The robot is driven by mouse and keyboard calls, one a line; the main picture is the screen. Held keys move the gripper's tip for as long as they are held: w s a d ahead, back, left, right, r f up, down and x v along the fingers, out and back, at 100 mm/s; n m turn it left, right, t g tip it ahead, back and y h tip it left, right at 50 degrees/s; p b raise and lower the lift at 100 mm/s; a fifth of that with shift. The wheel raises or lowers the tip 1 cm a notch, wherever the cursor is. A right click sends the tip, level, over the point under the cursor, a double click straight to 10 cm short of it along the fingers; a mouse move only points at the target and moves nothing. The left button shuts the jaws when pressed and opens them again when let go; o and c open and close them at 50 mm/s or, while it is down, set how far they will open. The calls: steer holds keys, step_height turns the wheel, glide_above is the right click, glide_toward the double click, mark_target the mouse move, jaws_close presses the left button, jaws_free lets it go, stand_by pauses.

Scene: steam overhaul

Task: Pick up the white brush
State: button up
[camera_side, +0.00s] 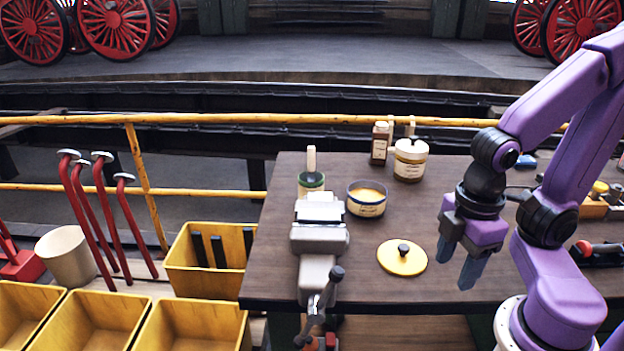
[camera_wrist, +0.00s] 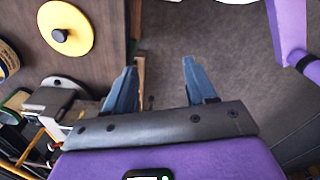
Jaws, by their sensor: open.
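A pale, white-handled item (camera_side: 311,160), which may be the white brush, stands upright in or behind a green-banded jar (camera_side: 311,182) behind the vise. Its lower end is hidden, so I cannot tell whether it has bristles. Another pale upright piece (camera_side: 411,125) shows behind the lidded jar at the back. My gripper (camera_side: 457,264) is open and empty, pointing down over the right part of the bench, well right of both. In the wrist view my gripper (camera_wrist: 159,67) has its two blue fingers apart with nothing between them. No brush is clear in the wrist view.
A vise (camera_side: 319,238) sits at the bench's left edge. An open tin (camera_side: 366,200), a yellow lid (camera_side: 402,262), a brown bottle (camera_side: 380,148) and a lidded jar (camera_side: 410,163) are on the bench (camera_side: 300,280). Yellow bins (camera_side: 190,325) stand left of it.

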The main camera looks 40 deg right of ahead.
steer(key=shift+c, duration=0.3)
steer(key=w+a+r+m, duration=0.4)
steer(key=w+a+m, duration=0.1)
steer(key=w, duration=0.6)
steer(key=w+a+r+m+t+h, duration=0.1)
steer(key=w+r+m, duration=0.15)
steer(key=w, duration=0.55)
steer(key=w+r+m, duration=0.2)
steer(key=w+m, duration=0.2)
steer(key=w, duration=0.3)
step_height(320, 180, up, 3)
steer(key=m+h, duration=0.2)
steer(key=m, duration=1.1)
glide_above(312, 159)
steer(key=s+a, duration=0.1)
steer(key=a, duration=0.2)
steer(key=shift+t, duration=0.3)
steer(key=x, duration=1.6)
steer(key=shift+s+d+f, duration=0.15)
steer(key=shift+d+f, duration=0.05)
steer(key=shift+d, duration=0.05)
jaws_close()
